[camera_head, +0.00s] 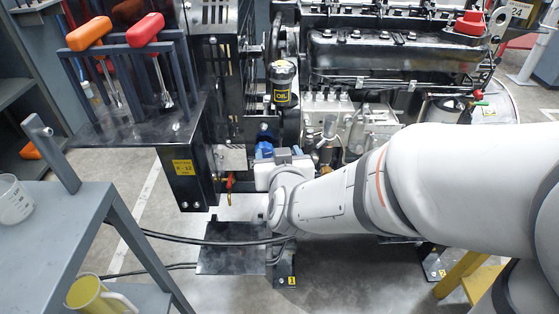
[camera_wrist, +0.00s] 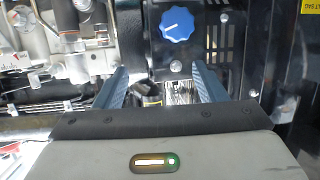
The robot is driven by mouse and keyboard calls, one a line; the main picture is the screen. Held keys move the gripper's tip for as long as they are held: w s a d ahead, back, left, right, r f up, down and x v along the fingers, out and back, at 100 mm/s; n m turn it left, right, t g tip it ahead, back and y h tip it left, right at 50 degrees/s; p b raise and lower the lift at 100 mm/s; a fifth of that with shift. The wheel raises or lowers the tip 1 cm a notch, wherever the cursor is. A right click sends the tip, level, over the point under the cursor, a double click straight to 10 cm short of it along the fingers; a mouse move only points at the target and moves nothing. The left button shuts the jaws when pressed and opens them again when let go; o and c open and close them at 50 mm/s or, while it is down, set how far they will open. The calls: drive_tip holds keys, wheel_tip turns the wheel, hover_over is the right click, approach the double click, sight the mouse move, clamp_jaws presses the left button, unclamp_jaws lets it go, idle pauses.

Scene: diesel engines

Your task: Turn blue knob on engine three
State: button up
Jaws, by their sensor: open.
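In the wrist view, the blue knob (camera_wrist: 176,25) is round with a scalloped edge and a white pointer line slanting down to the left. In the head view, a blue part (camera_head: 264,149) that looks like the knob shows beside my gripper (camera_head: 283,154), whose fingers are mostly hidden by the wrist.
The engine (camera_head: 370,55) fills the back. A rack with orange (camera_head: 88,33) and red (camera_head: 146,29) handled tools stands upper left. A red-handled valve (camera_head: 229,183) hangs left of my wrist.

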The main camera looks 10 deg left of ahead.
sight(265, 154)
wheel_tip(265, 154, down, 6)
drive_tip(key=s+a+t+b, duration=0.2)
drive_tip(key=a+t+b, duration=0.1)
drive_tip(key=b, duration=0.2)
drive_tip(key=shift+t+h, duration=0.4)
drive_tip(key=shift+h, duration=0.1)
drive_tip(key=b+x, duration=0.1)
drive_tip(key=x, duration=0.6)
drive_tip(key=shift+a, duration=0.1)
drive_tip(key=shift+r, duration=0.1)
drive_tip(key=shift+c, duration=0.3)
drive_tip(key=c, duration=0.9)
drive_tip(key=shift+o, duration=0.6)
drive_tip(key=shift+d, duration=0.55)
drive_tip(key=shift+a, duration=0.3)
drive_tip(key=shift+c, duration=0.8)
drive_tip(key=shift+a, duration=0.1)
